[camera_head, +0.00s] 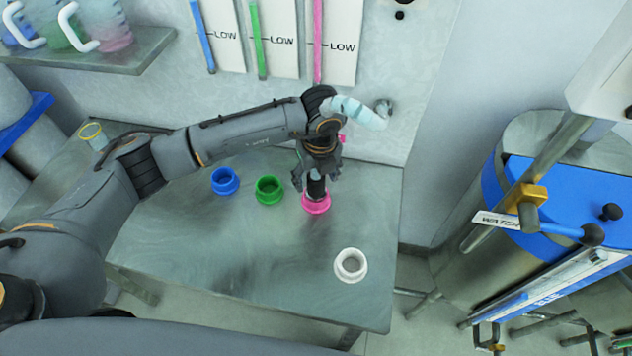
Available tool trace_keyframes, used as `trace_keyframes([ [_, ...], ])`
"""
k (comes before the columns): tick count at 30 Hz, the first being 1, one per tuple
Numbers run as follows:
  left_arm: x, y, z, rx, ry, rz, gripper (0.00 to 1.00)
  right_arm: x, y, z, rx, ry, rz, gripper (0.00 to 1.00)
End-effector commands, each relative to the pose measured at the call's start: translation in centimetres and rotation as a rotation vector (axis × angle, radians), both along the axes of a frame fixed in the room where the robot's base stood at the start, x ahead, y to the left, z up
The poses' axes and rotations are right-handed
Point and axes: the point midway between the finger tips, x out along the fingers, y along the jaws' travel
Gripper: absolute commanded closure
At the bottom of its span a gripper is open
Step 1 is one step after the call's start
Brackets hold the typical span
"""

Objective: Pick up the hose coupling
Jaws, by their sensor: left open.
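A dark cylindrical piece (317,188), which looks like the hose coupling, stands upright in a pink ring (316,204) on the metal table. My left gripper (316,180) is open and points down right above it. The fingers are on either side of its upper part; I cannot tell whether they touch it. My wrist hides what is above the coupling. My right gripper is not in view.
Blue (225,181), green (268,190) and white (351,264) rings stand on the table (200,255). Blue, green and pink tubes hang beside "LOW" panels at the back. A blue-topped drum (560,190) with a "WATER" label stands at right. The table's front middle is clear.

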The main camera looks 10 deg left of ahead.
Motion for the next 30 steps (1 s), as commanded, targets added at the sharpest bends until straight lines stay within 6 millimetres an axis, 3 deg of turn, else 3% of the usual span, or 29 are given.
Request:
trace_keyframes([
  [1, 0.0, 0.1, -0.4, 0.001, 0.004, 0.001, 0.34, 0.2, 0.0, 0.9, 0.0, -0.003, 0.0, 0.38],
  [6, 0.2, 0.1, -2.2, -0.001, 0.001, 0.0, 0.34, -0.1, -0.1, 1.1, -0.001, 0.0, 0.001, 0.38],
  [13, 0.2, 0.1, -2.4, -0.001, 0.0, -0.001, 0.34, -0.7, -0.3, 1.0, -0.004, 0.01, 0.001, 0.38],
  [23, 0.3, 0.1, -2.4, -0.001, 0.0, -0.001, 1.0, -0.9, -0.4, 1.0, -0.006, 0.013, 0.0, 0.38],
  [30, 0.3, 0.1, -2.3, -0.001, -0.002, 0.0, 1.0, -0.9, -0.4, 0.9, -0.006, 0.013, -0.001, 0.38],
])
